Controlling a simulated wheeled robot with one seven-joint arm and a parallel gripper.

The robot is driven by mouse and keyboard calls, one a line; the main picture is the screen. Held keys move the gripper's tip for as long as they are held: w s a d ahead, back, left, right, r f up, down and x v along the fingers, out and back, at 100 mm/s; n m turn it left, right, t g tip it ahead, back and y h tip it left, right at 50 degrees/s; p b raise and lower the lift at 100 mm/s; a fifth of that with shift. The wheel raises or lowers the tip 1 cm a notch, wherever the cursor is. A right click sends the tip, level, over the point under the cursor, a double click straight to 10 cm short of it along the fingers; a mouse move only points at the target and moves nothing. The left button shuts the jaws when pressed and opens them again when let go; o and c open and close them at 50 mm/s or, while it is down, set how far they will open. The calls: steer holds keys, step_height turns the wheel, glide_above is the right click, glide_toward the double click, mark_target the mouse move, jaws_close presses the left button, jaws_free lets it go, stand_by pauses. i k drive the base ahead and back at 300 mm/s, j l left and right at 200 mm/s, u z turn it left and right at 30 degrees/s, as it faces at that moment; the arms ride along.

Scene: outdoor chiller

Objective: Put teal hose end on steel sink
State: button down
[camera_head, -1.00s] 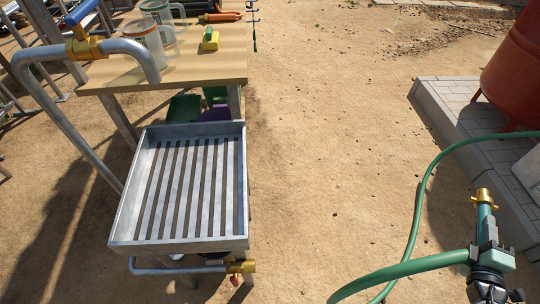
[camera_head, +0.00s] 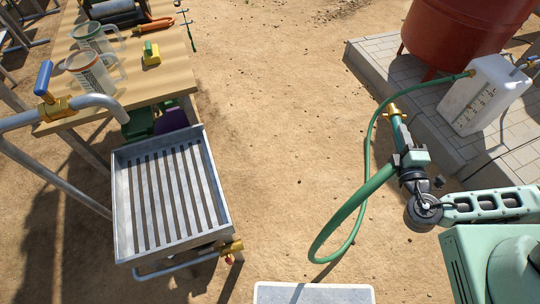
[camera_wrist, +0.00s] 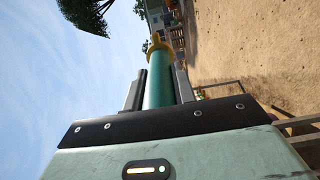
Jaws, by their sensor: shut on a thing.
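The teal hose end (camera_head: 399,131) has a brass tip and is held by my gripper (camera_head: 404,153), right of the sink in the head view. The green hose loops down from it and runs back to a white container. In the wrist view the hose end (camera_wrist: 160,82) lies between the two fingers of my gripper (camera_wrist: 158,88), brass tip pointing away. The steel sink (camera_head: 225,216) is a shallow slatted tray on the left in the head view, empty. Open ground separates the hose end from the sink.
A wooden table (camera_head: 160,83) behind the sink carries two clear jugs (camera_head: 88,72) and a yellow-green brush (camera_head: 151,53). A blue-handled pipe tap (camera_head: 55,100) reaches over the sink's back left. The white container (camera_head: 482,95) and a red tank (camera_head: 462,30) stand on paving at right.

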mark_target(174, 214)
steer(key=i+l+u, duration=0.1)
steer(key=u, duration=2.75)
steer(key=k+l, duration=0.05)
